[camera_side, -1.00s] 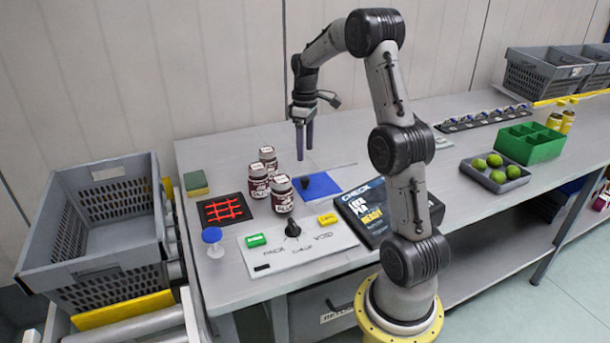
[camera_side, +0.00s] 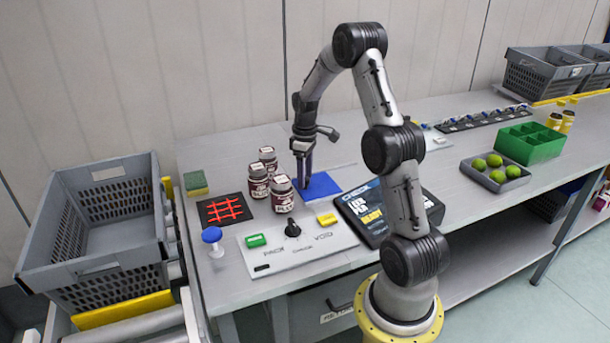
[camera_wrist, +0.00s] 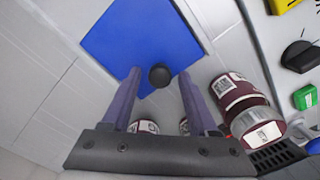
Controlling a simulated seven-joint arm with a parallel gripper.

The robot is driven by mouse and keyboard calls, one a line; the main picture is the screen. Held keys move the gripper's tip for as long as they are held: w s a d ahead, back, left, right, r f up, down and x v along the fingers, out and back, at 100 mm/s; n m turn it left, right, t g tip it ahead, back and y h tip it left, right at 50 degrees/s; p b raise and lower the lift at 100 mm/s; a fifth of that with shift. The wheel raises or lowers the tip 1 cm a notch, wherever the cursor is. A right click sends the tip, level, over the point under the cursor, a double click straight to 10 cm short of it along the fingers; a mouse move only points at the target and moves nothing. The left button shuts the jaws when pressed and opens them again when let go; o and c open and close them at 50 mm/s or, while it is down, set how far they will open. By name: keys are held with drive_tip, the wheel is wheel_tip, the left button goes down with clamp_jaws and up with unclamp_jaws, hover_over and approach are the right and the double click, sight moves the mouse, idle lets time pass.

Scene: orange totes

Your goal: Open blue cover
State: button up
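The blue cover (camera_side: 318,188) is a flat square panel lying on the table; it also shows in the wrist view (camera_wrist: 135,35). Its round black knob (camera_wrist: 159,75) stands near one corner. My gripper (camera_side: 303,182) is low over the cover, fingers pointing down. In the wrist view my gripper (camera_wrist: 160,82) has its two fingers apart, with the knob between and slightly beyond their tips. I see no contact between the fingers and the knob. In the side view the fingers hide the knob.
Several dark red jars (camera_side: 281,195) stand just left of the cover. A panel (camera_side: 290,250) with a black dial, a green block and a yellow block lies in front. A dark CHECK box (camera_side: 375,215) is at the right. Bare table lies behind the cover.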

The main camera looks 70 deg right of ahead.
clamp_jaws()
idle(1.2)
